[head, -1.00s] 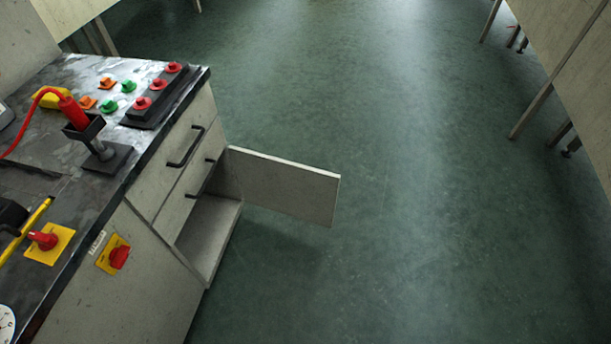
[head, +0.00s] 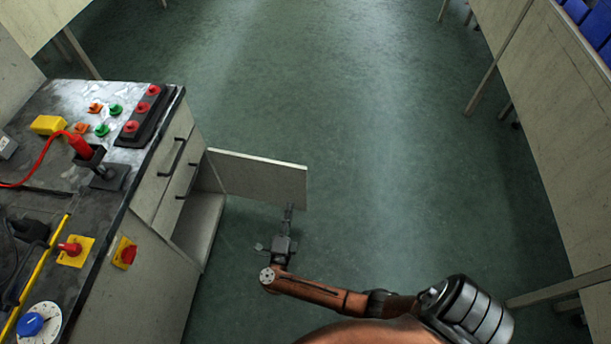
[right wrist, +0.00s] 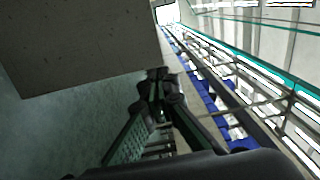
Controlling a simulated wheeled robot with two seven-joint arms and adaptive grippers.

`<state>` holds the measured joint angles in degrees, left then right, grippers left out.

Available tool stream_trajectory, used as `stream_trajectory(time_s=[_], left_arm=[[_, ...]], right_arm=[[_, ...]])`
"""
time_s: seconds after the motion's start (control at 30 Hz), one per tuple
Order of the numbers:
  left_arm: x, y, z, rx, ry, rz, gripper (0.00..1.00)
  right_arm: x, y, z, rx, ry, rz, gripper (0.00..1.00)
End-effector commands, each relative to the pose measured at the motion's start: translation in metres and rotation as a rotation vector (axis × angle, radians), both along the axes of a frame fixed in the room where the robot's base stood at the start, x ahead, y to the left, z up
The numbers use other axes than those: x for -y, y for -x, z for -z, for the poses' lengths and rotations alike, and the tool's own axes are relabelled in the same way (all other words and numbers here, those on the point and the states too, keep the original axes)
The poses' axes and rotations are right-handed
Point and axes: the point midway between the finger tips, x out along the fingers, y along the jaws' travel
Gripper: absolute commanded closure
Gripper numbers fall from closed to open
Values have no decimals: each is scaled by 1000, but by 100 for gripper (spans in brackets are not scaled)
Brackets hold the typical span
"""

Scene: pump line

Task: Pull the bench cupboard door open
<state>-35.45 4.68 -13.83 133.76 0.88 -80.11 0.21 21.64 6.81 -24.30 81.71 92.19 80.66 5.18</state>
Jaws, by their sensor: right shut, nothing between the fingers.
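The bench cupboard door (head: 258,179) stands swung out wide from the bench front, over the floor. The cupboard opening (head: 203,225) shows its bare shelf floor. My right gripper (head: 289,209) is in front of the door's inner side, near its lower edge towards the free end. It is shut with nothing between the fingers. In the right wrist view the door panel (right wrist: 80,40) fills the upper left, and the shut fingers (right wrist: 158,80) are beside its lower edge. I cannot tell whether they touch it. My left gripper is not in view.
The bench top (head: 60,195) at left carries a red button strip (head: 140,117), a red-handled tool in a holder (head: 85,150) and a dial (head: 40,323). Drawers with black handles (head: 171,158) are above the cupboard. The middle floor is clear.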

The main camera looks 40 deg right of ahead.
Motion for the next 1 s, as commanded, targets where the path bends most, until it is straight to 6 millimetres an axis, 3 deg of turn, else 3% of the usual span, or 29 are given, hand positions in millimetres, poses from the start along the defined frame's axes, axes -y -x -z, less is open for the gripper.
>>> stream_trajectory(time_s=[0.03,0.17,0.4,0.77,1.0], left_arm=[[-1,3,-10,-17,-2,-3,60],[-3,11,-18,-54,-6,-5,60],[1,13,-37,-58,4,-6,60],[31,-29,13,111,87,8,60],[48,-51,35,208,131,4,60]], right_arm=[[-1,-5,-9,6,-30,32,100],[0,-7,-7,2,-77,82,100],[26,-23,-3,-1,-78,87,100],[86,-64,-2,-1,-76,86,100],[107,-79,-3,-2,-79,85,100]])
